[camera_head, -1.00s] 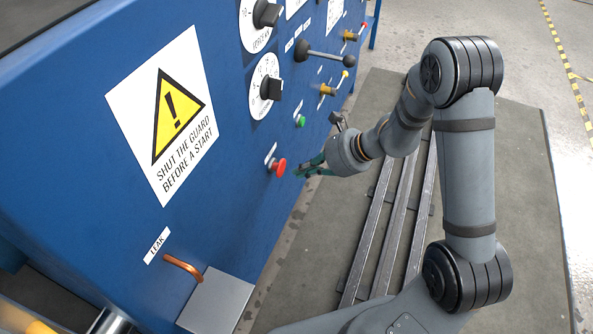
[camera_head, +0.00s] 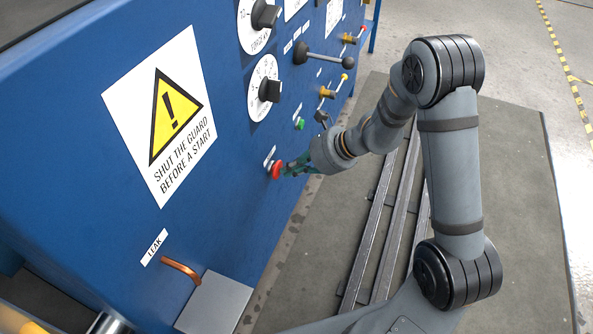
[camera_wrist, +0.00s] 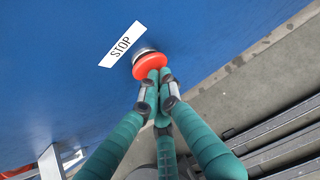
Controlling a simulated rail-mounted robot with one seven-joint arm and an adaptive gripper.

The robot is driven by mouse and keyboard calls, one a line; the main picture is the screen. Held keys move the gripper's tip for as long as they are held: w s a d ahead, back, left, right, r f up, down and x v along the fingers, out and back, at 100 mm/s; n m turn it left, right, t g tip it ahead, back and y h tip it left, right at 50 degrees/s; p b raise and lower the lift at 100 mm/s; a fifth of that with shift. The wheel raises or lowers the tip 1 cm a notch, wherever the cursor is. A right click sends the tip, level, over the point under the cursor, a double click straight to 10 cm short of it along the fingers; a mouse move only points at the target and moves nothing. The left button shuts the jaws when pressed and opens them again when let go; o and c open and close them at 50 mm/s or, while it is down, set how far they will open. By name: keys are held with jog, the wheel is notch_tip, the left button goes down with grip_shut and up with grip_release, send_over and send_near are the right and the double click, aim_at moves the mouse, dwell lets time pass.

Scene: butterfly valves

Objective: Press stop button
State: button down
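The stop button (camera_head: 276,170) is a red mushroom head on the blue panel, below and left of the green button. In the wrist view the red stop button (camera_wrist: 149,65) sits on a silver collar beside a white label (camera_wrist: 122,44) reading STOP. My gripper (camera_head: 286,170) has green fingers, with their tips at the button's face. In the wrist view the fingertips of my gripper (camera_wrist: 158,78) are drawn close together and overlap the button's lower edge. They appear to touch it; whether the button is pushed in I cannot tell. Nothing is held between the fingers.
A green button (camera_head: 299,124), dials (camera_head: 264,88) and a black-knobbed lever (camera_head: 325,58) stand out from the panel above. A copper pipe (camera_head: 182,268) and grey box (camera_head: 215,303) are at lower left. Metal rails (camera_head: 385,235) lie on the floor mat at right.

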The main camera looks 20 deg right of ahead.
jog(key=shift+w+a+r, duration=0.15)
jog(key=shift+a, duration=0.1)
jog(key=s+d+r+p, duration=0.3)
jog(key=s+d+r, duration=0.3)
jog(key=d, duration=0.3)
jog(key=shift+s+r+p, duration=0.4)
jog(key=shift+s, duration=0.1)
jog(key=shift+d, duration=0.1)
jog(key=f+b+x, duration=0.1)
jog(key=b+x, duration=0.2)
jog(key=x, duration=0.6)
jog(key=p+v, duration=0.2)
jog(key=v, duration=0.4)
jog(key=shift+s+d, duration=0.15)
jog(key=shift+d, duration=0.05)
